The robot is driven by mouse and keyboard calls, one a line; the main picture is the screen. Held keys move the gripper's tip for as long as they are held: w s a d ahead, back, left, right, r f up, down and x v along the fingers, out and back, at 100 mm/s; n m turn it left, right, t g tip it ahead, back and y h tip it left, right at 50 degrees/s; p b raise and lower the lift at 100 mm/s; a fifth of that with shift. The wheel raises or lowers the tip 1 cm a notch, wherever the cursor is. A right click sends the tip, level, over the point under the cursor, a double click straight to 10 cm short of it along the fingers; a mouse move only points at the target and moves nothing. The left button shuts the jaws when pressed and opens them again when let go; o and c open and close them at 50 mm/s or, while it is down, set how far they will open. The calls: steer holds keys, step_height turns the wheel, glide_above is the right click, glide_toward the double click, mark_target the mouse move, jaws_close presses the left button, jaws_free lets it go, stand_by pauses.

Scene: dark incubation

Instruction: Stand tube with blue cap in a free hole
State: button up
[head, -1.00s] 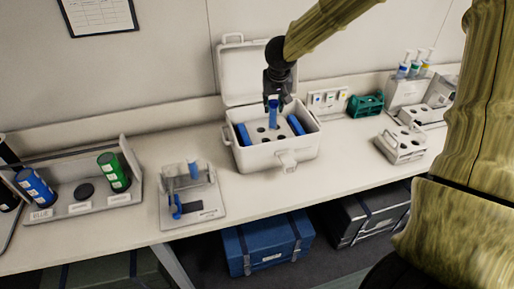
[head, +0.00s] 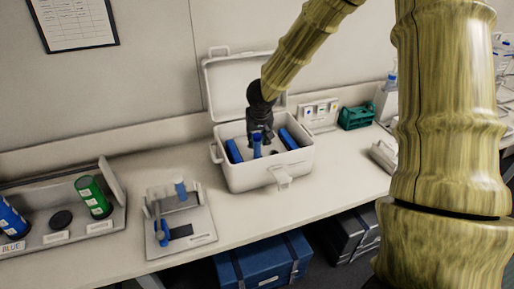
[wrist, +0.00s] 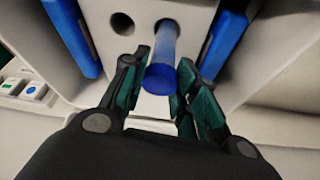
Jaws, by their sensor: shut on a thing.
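The tube with the blue cap (wrist: 160,76) is between the fingers of my gripper (wrist: 160,82), which is shut on it. In the head view my gripper (head: 259,133) points down into the open white box, with the blue tube (head: 257,150) at its tips. In the wrist view the tube's clear blue body runs from the cap towards the pale holed plate (wrist: 143,12).
Blue packs (head: 233,151) line both ends of the white box (head: 258,178), whose lid (head: 232,90) stands open behind. A bench device (head: 178,222) stands left of it, then a tray with a green container (head: 93,197). A green rack (head: 356,117) is at right.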

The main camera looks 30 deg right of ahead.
mark_target(257, 149)
step_height(257, 149, down, 3)
steer(key=shift+s+r+b, duration=0.1)
steer(key=shift+b, duration=0.45)
steer(key=shift+f, duration=0.5)
steer(key=shift+r, duration=0.1)
steer(key=o, duration=1.1)
steer(key=shift+f, duration=0.2)
steer(key=shift+r, duration=0.1)
